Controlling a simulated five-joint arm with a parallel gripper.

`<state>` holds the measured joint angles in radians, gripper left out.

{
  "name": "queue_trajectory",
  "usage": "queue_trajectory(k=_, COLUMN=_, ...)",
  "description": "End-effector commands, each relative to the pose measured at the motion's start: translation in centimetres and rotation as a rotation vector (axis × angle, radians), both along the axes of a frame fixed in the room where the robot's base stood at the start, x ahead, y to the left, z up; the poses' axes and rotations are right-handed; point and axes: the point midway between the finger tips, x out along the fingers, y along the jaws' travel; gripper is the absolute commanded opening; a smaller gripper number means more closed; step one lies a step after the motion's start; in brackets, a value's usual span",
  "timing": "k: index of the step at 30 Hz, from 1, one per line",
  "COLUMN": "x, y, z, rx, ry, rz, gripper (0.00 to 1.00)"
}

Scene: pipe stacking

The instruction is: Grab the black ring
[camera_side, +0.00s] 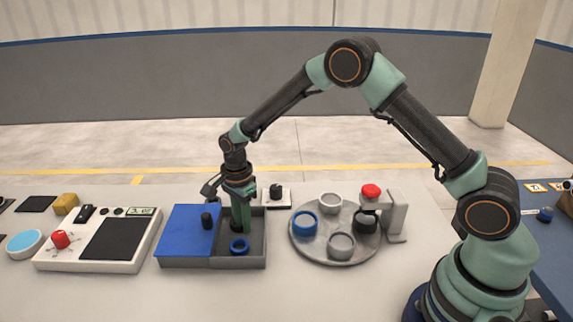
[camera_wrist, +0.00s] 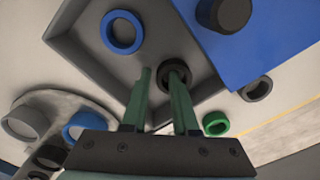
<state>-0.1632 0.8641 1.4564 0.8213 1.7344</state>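The black ring (camera_wrist: 186,73) lies on the floor of the grey tray (camera_wrist: 90,62) in the wrist view. My gripper (camera_wrist: 160,75) points down into the tray with its two green fingers apart. The right finger overlaps the middle of the ring; I cannot tell whether its tip is inside the hole or above it.
A blue ring (camera_side: 239,246) lies in the same tray. A blue panel (camera_side: 184,238) with a black knob (camera_side: 207,220) adjoins it. A round plate (camera_side: 336,258) with several rings stands right; a control box (camera_side: 95,262) stands left. Tray walls surround the fingers.

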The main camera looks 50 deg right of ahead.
Motion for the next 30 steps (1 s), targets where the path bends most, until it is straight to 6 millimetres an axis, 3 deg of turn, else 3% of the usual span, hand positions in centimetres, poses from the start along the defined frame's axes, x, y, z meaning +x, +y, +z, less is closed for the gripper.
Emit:
queue_trajectory(k=6, x=0.0, y=0.0, z=-0.1, rx=0.0, ry=-0.001, rz=0.0, gripper=0.28)
queue_trajectory(k=8, x=0.0, y=0.0, z=-0.1, rx=0.0, ry=-0.001, rz=0.001, gripper=0.05)
queue_trajectory(k=9, x=0.0, y=0.0, z=-0.1, rx=0.0, ry=-0.001, rz=0.001, gripper=0.0)
queue_trajectory(k=23, x=0.0, y=0.0, z=0.4, rx=0.0, ry=-0.001, rz=0.001, gripper=0.0)
queue_trajectory(k=30, x=0.1, y=0.0, z=3.1, rx=0.001, ry=-0.005, rz=0.001, gripper=0.0)
